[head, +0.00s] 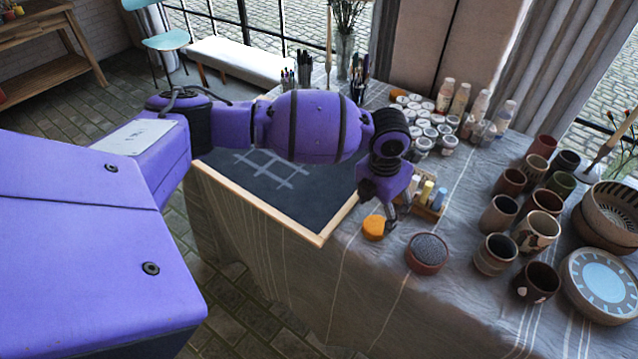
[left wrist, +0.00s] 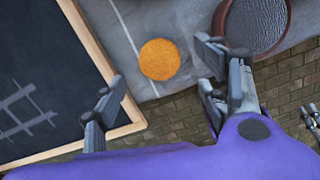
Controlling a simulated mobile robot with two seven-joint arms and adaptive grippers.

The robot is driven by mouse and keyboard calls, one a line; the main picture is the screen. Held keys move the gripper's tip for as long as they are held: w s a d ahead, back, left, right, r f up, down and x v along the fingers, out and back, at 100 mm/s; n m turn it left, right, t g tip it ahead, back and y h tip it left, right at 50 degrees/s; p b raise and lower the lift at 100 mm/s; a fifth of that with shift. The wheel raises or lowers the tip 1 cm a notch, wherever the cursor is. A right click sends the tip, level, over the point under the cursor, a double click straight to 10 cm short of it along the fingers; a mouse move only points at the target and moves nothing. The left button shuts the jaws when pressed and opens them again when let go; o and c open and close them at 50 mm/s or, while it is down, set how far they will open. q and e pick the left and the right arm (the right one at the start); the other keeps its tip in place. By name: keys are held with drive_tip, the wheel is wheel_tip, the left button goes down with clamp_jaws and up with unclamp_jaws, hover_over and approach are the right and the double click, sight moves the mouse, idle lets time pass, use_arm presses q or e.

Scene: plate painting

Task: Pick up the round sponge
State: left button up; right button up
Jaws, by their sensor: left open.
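The round sponge (head: 374,228) is a small orange disc lying on the grey cloth of the table, just right of the chalkboard's front corner. It also shows in the left wrist view (left wrist: 159,59), ahead of and between my fingers. My left gripper (head: 388,212) is above and close to the sponge in the head view. In the left wrist view the left gripper (left wrist: 157,92) has its two fingers wide apart, with nothing between the pads.
A round brown dish (head: 427,253) with a dark textured inside stands close right of the sponge. The wood-framed chalkboard (head: 318,239) lies left. A small box of chalks (head: 430,205) is behind. Several mugs (head: 497,254) and a blue plate (head: 603,284) fill the right side. The table's front edge is near.

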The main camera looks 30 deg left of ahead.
sight(376, 223)
use_arm(q)
wheel_tip(376, 223, down, 2)
drive_tip(key=shift+w+a+f, duration=0.1)
drive_tip(key=shift+f, duration=0.1)
wheel_tip(376, 223, down, 5)
drive_tip(key=shift+w+r, duration=0.15)
drive_tip(key=shift+r, duration=0.05)
drive_tip(key=shift+f, duration=0.2)
drive_tip(key=shift+w, duration=0.15)
drive_tip(key=c, duration=1)
drive_tip(key=shift+r, duration=0.7)
drive_tip(key=r, duration=0.2)
drive_tip(key=shift+s+d+r, duration=0.2)
drive_tip(key=shift+s+r, duration=0.05)
drive_tip(key=shift+r, duration=0.15)
drive_tip(key=s+d+r, duration=0.2)
drive_tip(key=s+r, duration=0.1)
drive_tip(key=s+d+r, duration=0.2)
drive_tip(key=s+r, duration=0.1)
drive_tip(key=s, duration=0.1)
drive_tip(key=s+d+r+p, duration=0.1)
drive_tip(key=s+d+r, duration=0.1)
drive_tip(key=s+d, duration=0.1)
drive_tip(key=shift+s+d+r, duration=0.1)
drive_tip(key=shift+s+r, duration=0.3)
drive_tip(key=shift+s, duration=0.25)
use_arm(e)
drive_tip(key=shift+a+r, duration=0.1)
drive_tip(key=shift+r, duration=0.3)
